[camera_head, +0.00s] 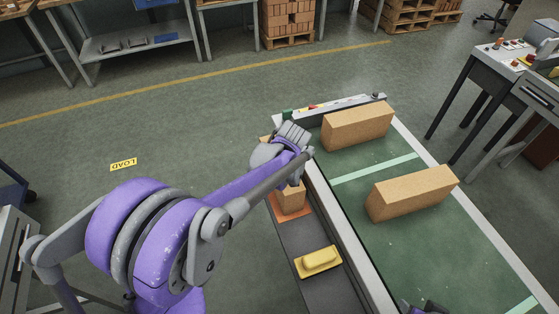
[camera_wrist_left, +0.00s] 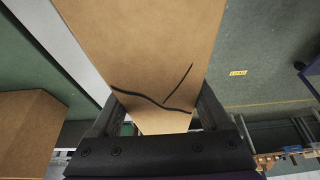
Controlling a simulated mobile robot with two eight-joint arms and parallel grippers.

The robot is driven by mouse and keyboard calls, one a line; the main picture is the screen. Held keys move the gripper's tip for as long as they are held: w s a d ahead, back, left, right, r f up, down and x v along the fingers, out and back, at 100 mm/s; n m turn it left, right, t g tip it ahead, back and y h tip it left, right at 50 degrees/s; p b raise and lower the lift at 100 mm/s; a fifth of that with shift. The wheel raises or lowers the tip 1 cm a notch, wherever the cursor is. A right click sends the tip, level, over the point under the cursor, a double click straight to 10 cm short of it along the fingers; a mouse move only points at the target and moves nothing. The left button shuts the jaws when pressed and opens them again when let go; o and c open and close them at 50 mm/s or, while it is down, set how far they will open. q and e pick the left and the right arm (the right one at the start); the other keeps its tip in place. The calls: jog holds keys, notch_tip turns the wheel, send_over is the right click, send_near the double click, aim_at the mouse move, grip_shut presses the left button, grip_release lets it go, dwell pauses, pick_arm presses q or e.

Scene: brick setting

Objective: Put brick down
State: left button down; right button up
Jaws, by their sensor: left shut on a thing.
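My left gripper (camera_wrist_left: 162,108) is shut on a tan brick (camera_wrist_left: 140,45), with one finger on each side of it. The brick has dark crack lines across its face. In the head view my left arm hides much of the brick, and its near end (camera_head: 291,198) shows below the wrist. That end is over an orange mat (camera_head: 292,213) on the dark side ledge (camera_head: 320,284). I cannot tell whether the brick touches the mat. A small purple and dark part of my right arm shows at the bottom edge of the head view; its fingers cannot be made out.
Two more tan bricks, a far one (camera_head: 357,126) and a near one (camera_head: 411,193), lie on the green conveyor belt (camera_head: 375,240) right of the ledge. A yellow block-like object (camera_head: 318,261) sits on the ledge, nearer than the mat. A control desk (camera_head: 510,75) stands at right.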

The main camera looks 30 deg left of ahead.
pick_arm(q)
jog(key=shift+f, duration=0.1)
pick_arm(e)
jog(key=shift+f, duration=0.1)
pick_arm(q)
grip_release()
pick_arm(e)
jog(key=shift+s, duration=0.1)
